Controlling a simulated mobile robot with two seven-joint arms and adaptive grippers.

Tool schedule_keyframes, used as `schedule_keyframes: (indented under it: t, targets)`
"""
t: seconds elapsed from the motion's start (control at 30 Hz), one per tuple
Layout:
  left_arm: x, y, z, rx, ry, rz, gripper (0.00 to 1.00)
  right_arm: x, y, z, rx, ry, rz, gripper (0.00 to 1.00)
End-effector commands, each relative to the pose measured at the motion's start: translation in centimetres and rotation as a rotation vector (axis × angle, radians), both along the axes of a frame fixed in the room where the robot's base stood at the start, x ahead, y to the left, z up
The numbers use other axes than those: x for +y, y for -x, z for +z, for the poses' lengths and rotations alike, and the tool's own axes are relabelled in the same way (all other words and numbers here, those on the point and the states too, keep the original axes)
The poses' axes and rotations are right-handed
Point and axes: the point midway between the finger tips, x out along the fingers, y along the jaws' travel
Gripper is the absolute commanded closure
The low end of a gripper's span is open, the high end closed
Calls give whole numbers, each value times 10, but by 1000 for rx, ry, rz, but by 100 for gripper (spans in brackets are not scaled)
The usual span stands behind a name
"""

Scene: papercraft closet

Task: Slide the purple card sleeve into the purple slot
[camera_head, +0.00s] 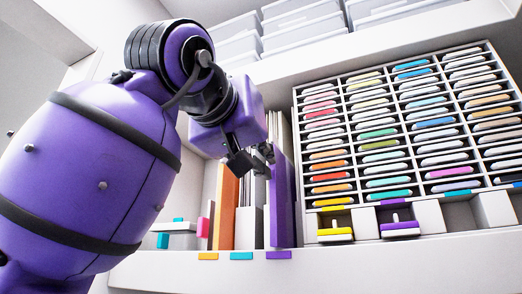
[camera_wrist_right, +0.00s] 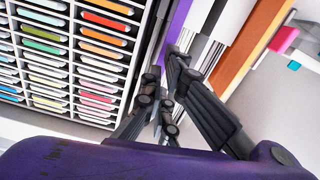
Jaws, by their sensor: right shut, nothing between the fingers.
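The purple card sleeve (camera_head: 282,205) stands upright on the shelf, just left of the paper rack, with its lower front end directly above a purple label (camera_head: 278,255) on the shelf edge. The purple slot itself is hidden behind the sleeve's front. My right gripper (camera_head: 252,160) is shut and empty, close to the left of the sleeve's upper part; I cannot tell whether they touch. In the right wrist view, the dark fingers of my right gripper (camera_wrist_right: 165,78) reach towards the purple sleeve (camera_wrist_right: 177,25). My left gripper is not in view.
An orange sleeve (camera_head: 229,210) and white sleeves (camera_head: 247,226) stand left of the purple one. A rack (camera_head: 299,150) of coloured stacks is close on its right. Yellow (camera_head: 334,233) and purple (camera_head: 399,229) stamp-like items sit below. Clear bins (camera_head: 305,28) line the upper shelf.

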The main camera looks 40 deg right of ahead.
Motion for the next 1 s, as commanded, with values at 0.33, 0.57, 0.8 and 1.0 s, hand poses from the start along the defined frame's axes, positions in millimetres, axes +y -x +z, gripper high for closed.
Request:
schedule_keyframes:
  t: [0.33,0.57,0.8,1.0]
  targets:
    - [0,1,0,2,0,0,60,-1,0,0,0,0,0,100]
    - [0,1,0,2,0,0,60,-5,-3,0,0,-1,-1,100]
    - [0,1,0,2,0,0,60,-10,-5,0,0,-1,-1,100]
    - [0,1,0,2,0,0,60,-13,-7,0,0,0,-1,100]
